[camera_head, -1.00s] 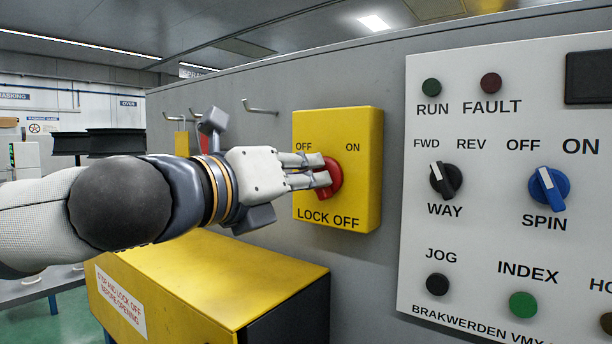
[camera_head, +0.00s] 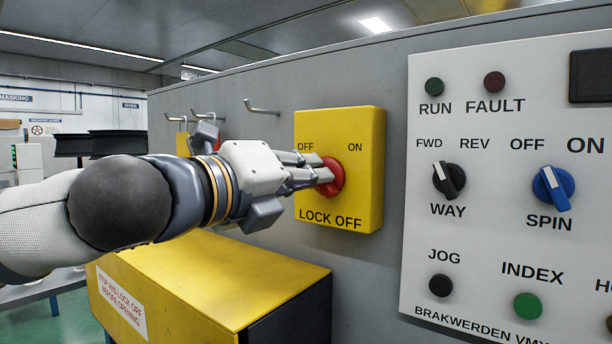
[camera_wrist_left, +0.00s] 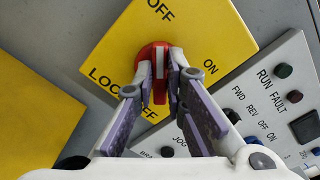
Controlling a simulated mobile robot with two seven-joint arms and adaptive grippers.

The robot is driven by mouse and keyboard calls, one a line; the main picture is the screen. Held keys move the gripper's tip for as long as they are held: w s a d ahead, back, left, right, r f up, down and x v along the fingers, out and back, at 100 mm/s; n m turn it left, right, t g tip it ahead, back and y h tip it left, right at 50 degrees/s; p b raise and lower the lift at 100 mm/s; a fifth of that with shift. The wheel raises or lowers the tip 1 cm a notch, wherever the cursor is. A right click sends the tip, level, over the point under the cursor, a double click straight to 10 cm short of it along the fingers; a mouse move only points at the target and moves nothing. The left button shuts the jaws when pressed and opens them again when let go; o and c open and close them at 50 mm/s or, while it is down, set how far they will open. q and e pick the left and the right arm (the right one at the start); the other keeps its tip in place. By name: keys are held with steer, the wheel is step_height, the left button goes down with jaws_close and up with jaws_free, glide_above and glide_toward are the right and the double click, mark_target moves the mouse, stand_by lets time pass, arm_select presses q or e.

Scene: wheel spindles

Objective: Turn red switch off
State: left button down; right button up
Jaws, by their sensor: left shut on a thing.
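The red switch (camera_head: 336,178) is a round knob with a raised grip, on a yellow box (camera_head: 362,205) marked OFF, ON and LOCK OFF. My left gripper (camera_head: 322,167) comes in from the left, and its fingers hide part of the knob. In the left wrist view, the fingers (camera_wrist_left: 161,92) are shut on the grip of the red switch (camera_wrist_left: 153,52), one on each side. The white mark on the knob points toward the OFF label in that view. My right gripper is not in view.
A pale control panel (camera_head: 490,215) with a black WAY knob (camera_head: 449,181) and a blue SPIN knob (camera_head: 553,188) is to the right. A yellow cabinet (camera_head: 215,280) juts out below the arm. Hooks (camera_head: 260,108) stick out of the grey wall above.

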arm_select(q)
steer(key=c, duration=1.6)
jaws_free()
steer(key=shift+c, duration=0.2)
steer(key=v, duration=1.2)
